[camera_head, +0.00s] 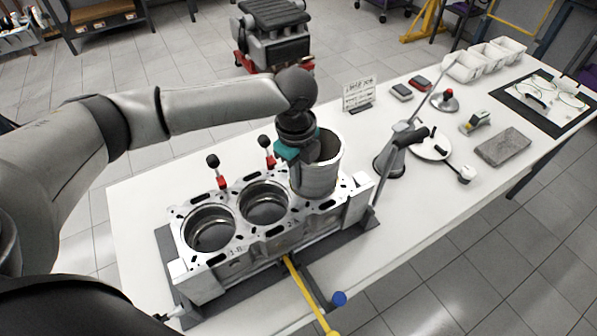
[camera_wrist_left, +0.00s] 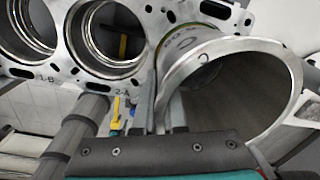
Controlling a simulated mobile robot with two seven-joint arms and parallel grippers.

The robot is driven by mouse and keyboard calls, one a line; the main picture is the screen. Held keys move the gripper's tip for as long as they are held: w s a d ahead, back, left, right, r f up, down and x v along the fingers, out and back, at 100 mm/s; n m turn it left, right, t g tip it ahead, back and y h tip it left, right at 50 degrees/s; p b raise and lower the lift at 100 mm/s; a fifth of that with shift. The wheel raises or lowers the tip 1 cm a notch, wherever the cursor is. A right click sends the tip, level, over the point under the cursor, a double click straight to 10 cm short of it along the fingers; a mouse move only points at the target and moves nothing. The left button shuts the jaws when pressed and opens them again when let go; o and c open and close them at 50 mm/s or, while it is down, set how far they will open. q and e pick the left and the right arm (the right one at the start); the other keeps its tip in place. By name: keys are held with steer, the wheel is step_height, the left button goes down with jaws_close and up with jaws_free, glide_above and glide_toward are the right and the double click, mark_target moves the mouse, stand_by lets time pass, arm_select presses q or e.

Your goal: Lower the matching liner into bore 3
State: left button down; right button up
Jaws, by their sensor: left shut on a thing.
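A grey metal cylinder liner (camera_head: 318,172) stands upright over the right end of the engine block (camera_head: 268,240) in the head view. My left gripper (camera_head: 294,158) is shut on the liner's left wall. In the left wrist view the liner (camera_wrist_left: 235,75) shows its wide open rim beside my dark finger pad (camera_wrist_left: 150,153). The liner covers the third bore, and I cannot tell how far its lower end is inside. The left bore (camera_head: 210,230) and middle bore (camera_head: 264,203) are uncovered, with labels by them reading roughly 1-B and 2-A. My right gripper is out of view.
Two red-based clamps with black knobs (camera_head: 213,161) stand behind the block. A gauge stand (camera_head: 392,160), a white disc (camera_head: 430,144), a grey slab (camera_head: 503,146) and white bins (camera_head: 463,66) are to the right. A small sign (camera_head: 358,94) stands behind. A yellow-handled tool (camera_head: 305,290) is in front.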

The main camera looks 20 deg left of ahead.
arm_select(q)
steer(key=shift+f, duration=0.65)
steer(key=shift+f+b, duration=0.3)
steer(key=shift+f, duration=0.15)
steer(key=shift+f, duration=0.4)
steer(key=c, duration=0.9)
jaws_free()
steer(key=shift+r, duration=0.1)
step_height(320, 180, up, 15)
steer(key=p, duration=0.1)
steer(key=shift+s, duration=0.3)
steer(key=shift+a, duration=0.1)
